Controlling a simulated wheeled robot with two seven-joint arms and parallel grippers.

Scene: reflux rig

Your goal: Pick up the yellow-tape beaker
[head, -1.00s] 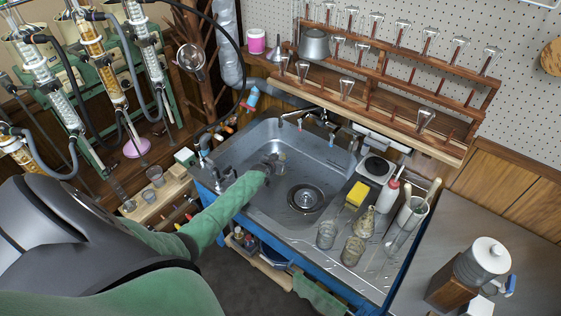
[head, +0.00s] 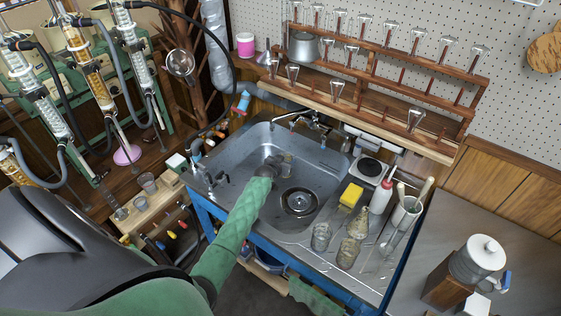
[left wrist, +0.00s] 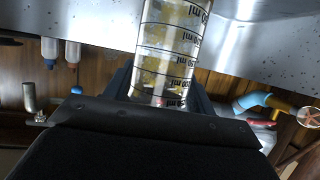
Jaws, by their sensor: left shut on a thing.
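My left gripper (head: 274,163) is inside the sink (head: 245,152), left of and behind the drain. It is shut on a clear glass beaker (head: 287,160). In the left wrist view the held beaker (left wrist: 172,45) fills the middle, with black ml marks and yellowish-brown patches showing on or through the glass. I cannot tell whether it has yellow tape. Its lower end is hidden between the fingers. My right gripper is not in view.
Glass beakers (head: 321,237) stand on the drainboard right of the sink, near a yellow sponge (head: 350,195) and a white bottle (head: 381,195). A faucet (head: 310,119) rises behind the basin. More glassware (head: 148,183) stands on a wooden shelf at left.

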